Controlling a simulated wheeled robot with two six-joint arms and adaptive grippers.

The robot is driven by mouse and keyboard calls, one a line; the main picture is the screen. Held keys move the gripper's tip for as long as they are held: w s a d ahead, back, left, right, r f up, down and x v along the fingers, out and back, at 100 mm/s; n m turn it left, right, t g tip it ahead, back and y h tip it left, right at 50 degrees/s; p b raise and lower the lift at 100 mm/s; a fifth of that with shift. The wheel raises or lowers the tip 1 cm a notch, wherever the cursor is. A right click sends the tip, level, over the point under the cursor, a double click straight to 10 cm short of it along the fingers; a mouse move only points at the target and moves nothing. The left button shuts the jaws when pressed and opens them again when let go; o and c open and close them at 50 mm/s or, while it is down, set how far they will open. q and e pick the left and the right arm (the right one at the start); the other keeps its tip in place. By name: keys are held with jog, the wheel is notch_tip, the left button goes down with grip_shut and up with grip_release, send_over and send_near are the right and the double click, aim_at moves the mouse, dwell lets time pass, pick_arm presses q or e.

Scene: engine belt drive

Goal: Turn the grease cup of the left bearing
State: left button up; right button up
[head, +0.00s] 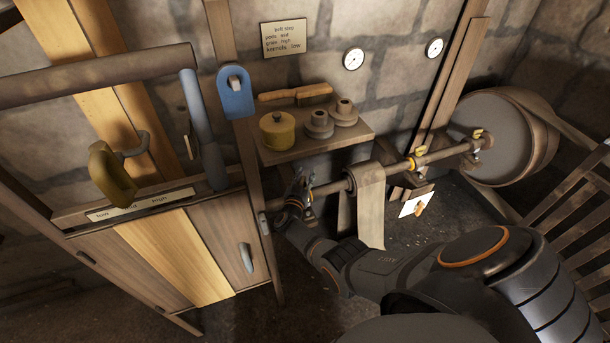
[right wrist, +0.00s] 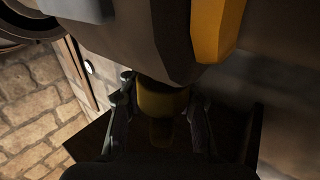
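The line shaft (head: 435,156) runs along the wall on bearings. My right arm reaches in from the lower right, and my right gripper (head: 301,182) is at the shaft's left end, by the left bearing, which it largely hides in the head view. In the right wrist view a dark yellow grease cup (right wrist: 163,100) hangs below a grey housing, between the two fingers of the right gripper (right wrist: 163,110). The fingers stand close on both sides of the cup; whether they touch it is too dark to tell. My left gripper is not in view.
A shelf (head: 325,143) with a yellow pot (head: 277,131) and several small items is just above the right gripper. A wooden cabinet (head: 185,245) stands close on the left. A belt (head: 371,210) hangs from the shaft to the right of the gripper.

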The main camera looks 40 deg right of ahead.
jog(key=shift+w, duration=0.1)
notch_tip(320, 180, up, 10)
dwell(0.7)
jog(key=shift+o, duration=0.5)
jog(key=shift+f, duration=0.1)
